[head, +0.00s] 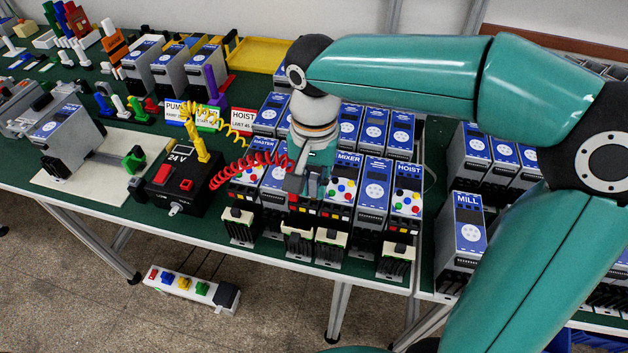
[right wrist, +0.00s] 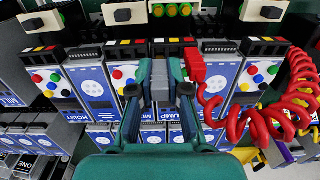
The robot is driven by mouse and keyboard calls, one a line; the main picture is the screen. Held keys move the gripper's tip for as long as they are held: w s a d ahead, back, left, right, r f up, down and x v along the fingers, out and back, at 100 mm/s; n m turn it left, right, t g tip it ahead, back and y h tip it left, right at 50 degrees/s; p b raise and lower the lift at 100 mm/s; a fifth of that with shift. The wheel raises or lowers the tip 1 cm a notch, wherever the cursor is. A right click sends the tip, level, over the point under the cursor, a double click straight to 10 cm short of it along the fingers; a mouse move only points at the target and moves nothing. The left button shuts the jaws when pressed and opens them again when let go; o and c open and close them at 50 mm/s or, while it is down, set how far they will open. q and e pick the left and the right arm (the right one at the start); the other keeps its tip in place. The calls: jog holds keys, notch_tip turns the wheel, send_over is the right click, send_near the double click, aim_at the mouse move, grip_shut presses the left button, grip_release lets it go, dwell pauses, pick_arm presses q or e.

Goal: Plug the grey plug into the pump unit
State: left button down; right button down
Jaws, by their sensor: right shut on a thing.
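My right gripper (head: 312,192) points down over the front row of drive units. In the right wrist view its two fingers (right wrist: 160,75) are shut on a small grey piece, which I take to be the grey plug (right wrist: 160,82), mostly hidden between them. The label of the pump unit (right wrist: 184,138) shows beside the fingers in that view. In the head view the arm and gripper partly hide the unit next to the mixer unit (head: 346,175). I cannot tell whether the plug touches a socket. My left gripper is not in view.
A red coiled cable (head: 240,168) runs from the black 24 V box (head: 175,187) to a red plug (right wrist: 195,66) right beside the fingers. The hoist unit (head: 407,190) stands to the right. Low black-and-cream blocks (head: 240,226) line the table's front edge.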

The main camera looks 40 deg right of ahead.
aim_at(314, 177)
jog(key=shift+f+b, duration=1.05)
jog(key=shift+f, duration=0.25)
jog(key=c, duration=1.1)
grip_release()
jog(key=shift+o, duration=0.2)
notch_tip(314, 177, up, 12)
